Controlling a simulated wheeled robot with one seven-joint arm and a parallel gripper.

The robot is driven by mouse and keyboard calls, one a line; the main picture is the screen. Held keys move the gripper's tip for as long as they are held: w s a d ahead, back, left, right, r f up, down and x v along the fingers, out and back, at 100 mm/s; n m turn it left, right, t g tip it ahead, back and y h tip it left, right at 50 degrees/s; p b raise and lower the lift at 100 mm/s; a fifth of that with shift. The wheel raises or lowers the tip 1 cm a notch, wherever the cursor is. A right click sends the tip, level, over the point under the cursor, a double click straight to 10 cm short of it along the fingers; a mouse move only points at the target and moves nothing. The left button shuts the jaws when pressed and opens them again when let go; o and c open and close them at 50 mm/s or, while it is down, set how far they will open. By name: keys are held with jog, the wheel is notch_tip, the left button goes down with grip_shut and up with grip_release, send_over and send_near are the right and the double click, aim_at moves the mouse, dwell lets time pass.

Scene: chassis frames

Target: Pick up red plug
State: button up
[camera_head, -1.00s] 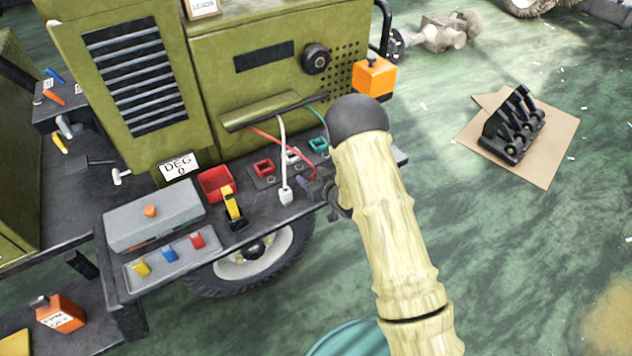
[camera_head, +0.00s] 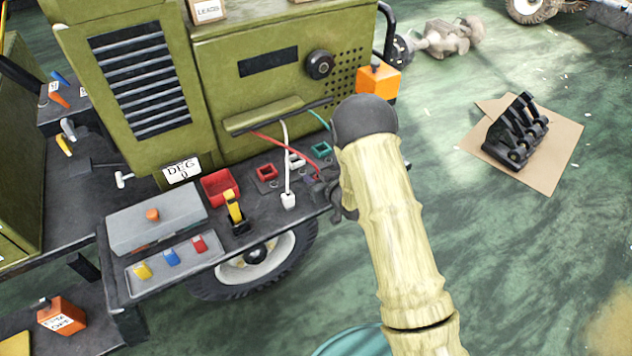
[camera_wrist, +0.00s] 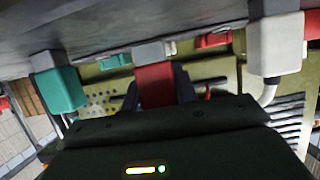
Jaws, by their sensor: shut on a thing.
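The red plug (camera_wrist: 154,85) shows in the wrist view as a red block with a grey end, between the dark fingers of my gripper (camera_wrist: 158,98). My gripper is shut on it. In the head view my gripper (camera_head: 322,186) is at the right end of the dark shelf, partly hidden behind my arm. The red lead (camera_head: 285,144) runs from the green cabinet down to it. The plug itself cannot be made out clearly in that view. Red socket (camera_head: 267,171) and teal socket (camera_head: 319,149) are on the shelf.
A white plug (camera_head: 288,200) on a white lead hangs left of my gripper; it also shows in the wrist view (camera_wrist: 275,45). A teal plug (camera_wrist: 58,88) is on the other side. The green cabinet (camera_head: 225,90) stands behind. Open floor lies to the right.

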notch_tip(320, 180, up, 8)
jog(key=shift+r, duration=0.2)
